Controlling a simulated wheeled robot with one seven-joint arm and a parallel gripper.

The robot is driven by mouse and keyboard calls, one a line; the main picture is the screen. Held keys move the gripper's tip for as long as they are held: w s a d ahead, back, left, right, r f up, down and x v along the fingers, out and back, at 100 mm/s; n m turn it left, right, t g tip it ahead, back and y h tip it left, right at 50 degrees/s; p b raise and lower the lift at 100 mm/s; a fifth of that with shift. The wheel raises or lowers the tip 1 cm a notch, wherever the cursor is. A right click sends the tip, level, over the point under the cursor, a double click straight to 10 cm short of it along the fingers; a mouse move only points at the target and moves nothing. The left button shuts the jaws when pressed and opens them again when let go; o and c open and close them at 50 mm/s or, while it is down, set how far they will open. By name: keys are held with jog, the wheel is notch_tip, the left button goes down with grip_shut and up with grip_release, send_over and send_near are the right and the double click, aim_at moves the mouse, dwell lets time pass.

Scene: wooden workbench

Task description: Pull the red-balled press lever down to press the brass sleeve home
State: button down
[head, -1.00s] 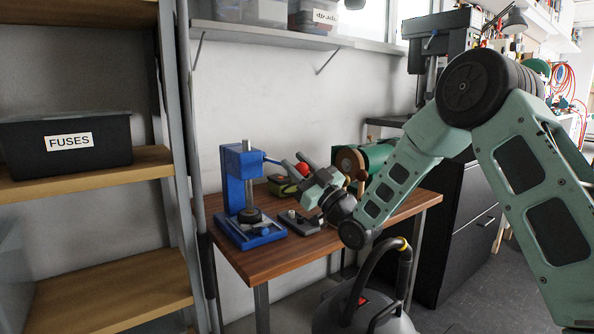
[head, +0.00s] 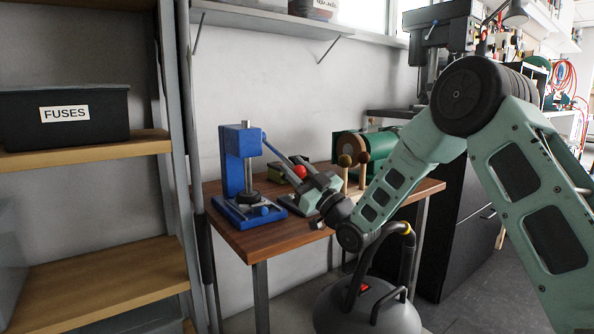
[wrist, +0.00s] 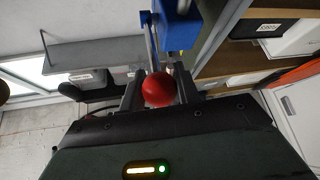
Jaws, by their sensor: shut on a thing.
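The blue press (head: 233,165) stands at the left of the workbench. Its lever (head: 276,152) slopes down to the right from the press head. The red ball (head: 300,172) is at the lever's end, partly hidden by my gripper (head: 306,174). My gripper is shut on the ball, one finger on each side. The wrist view shows the red ball (wrist: 158,90) between the dark fingers, with the blue press (wrist: 178,25) beyond. A dark round part (head: 249,196) sits under the press's ram. I cannot make out the brass sleeve.
The wooden workbench (head: 275,238) has bare room at its front left. A grey shelf post (head: 180,150) is close on the left. A grey canister vacuum (head: 370,308) stands on the floor in front.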

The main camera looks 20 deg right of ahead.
jog(key=shift+a+f, duration=0.1)
jog(key=shift+a, duration=0.1)
jog(key=c, duration=1)
grip_release()
jog(key=shift+c, duration=0.2)
jog(key=shift+d+r, duration=0.1)
jog(key=shift+r, duration=0.25)
notch_tip(320, 180, up, 9)
jog(key=p, duration=0.3)
jog(key=shift+r, duration=0.2)
